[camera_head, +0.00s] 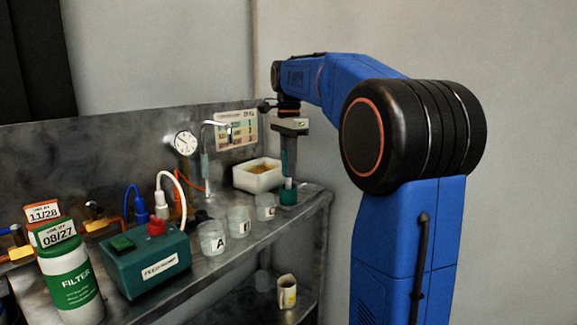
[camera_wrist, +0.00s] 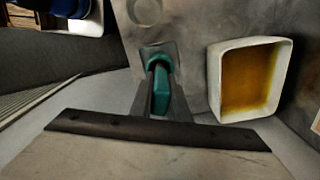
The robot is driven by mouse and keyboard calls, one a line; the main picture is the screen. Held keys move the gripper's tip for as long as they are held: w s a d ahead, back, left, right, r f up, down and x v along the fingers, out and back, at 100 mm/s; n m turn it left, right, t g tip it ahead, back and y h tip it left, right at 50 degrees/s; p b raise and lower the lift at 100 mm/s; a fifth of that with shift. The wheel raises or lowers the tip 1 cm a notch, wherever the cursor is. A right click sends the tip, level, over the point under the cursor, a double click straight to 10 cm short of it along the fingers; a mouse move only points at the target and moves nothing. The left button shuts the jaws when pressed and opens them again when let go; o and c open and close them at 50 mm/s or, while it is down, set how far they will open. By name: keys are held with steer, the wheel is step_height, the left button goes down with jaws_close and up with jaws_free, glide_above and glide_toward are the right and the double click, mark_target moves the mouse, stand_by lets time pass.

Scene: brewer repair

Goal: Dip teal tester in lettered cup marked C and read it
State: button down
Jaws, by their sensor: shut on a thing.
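The teal tester (camera_wrist: 161,92) is between the fingers of my gripper (camera_wrist: 160,82), which is shut on it. In the head view my gripper (camera_head: 288,160) points down at the back right end of the bench. The tester's lower end is at a small teal holder (camera_head: 288,197); I cannot tell whether it is still seated there. Three clear lettered cups stand in a row left of the gripper: cup A (camera_head: 211,238), a middle cup (camera_head: 238,222) and a far cup (camera_head: 265,206). The latter two letters are too small to read surely. One cup (camera_wrist: 145,11) shows partly in the wrist view.
A white tray (camera_head: 245,181) of amber liquid is close beside the gripper. A dial gauge (camera_head: 185,143), a thin spout and a chart (camera_head: 237,129) stand behind. A green box (camera_head: 150,262) and filter bottle (camera_head: 70,280) fill the left. A mug (camera_head: 287,291) sits on the lower shelf.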

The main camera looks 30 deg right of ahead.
steer(key=shift+f, duration=0.45)
stand_by(0.4)
steer(key=c, duration=1)
jaws_free()
steer(key=shift+c, duration=0.2)
steer(key=shift+r, duration=3.5)
